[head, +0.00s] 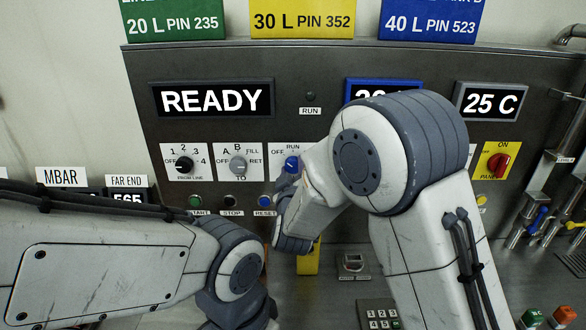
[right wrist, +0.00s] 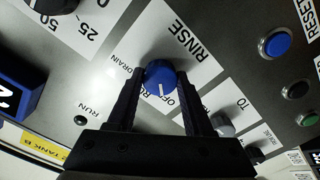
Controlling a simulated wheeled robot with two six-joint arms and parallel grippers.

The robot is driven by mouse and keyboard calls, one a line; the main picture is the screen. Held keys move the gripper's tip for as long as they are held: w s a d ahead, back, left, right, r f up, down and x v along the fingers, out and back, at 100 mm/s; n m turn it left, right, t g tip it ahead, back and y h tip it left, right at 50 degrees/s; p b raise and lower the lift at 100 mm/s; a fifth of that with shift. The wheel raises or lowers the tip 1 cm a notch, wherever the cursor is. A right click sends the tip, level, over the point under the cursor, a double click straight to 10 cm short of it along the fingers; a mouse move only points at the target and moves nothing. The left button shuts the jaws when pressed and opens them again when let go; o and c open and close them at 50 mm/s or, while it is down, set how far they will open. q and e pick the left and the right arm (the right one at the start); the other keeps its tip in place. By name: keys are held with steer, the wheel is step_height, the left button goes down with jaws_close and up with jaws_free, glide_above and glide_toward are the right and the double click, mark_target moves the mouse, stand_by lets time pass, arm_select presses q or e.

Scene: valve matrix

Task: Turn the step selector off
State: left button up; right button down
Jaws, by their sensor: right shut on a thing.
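The step selector appears to be the blue knob (head: 291,164) on a white label plate, at the middle of the panel in the head view. My right gripper (right wrist: 158,82) is shut on this blue knob, with a dark finger on each side, in the right wrist view. The knob (right wrist: 162,72) has a white pointer line directed down the picture, towards lettering that looks like OFF. RINSE and DRAIN are readable around it; the other words are partly hidden by the fingers. In the head view my right arm covers much of the plate. My left gripper is out of the picture.
A black knob (head: 184,163) and a grey knob (head: 238,164) sit left of the blue one. A READY display (head: 212,99) is above. Green, black and blue push buttons line up below. A red knob on a yellow plate (head: 496,162) is at the right.

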steer(key=shift+a, duration=0.1)
steer(key=shift+c, duration=1.5)
jaws_free()
steer(key=shift+s, duration=0.1)
steer(key=s+b, duration=0.3)
steer(key=s, duration=0.7)
steer(key=shift+s, duration=0.15)
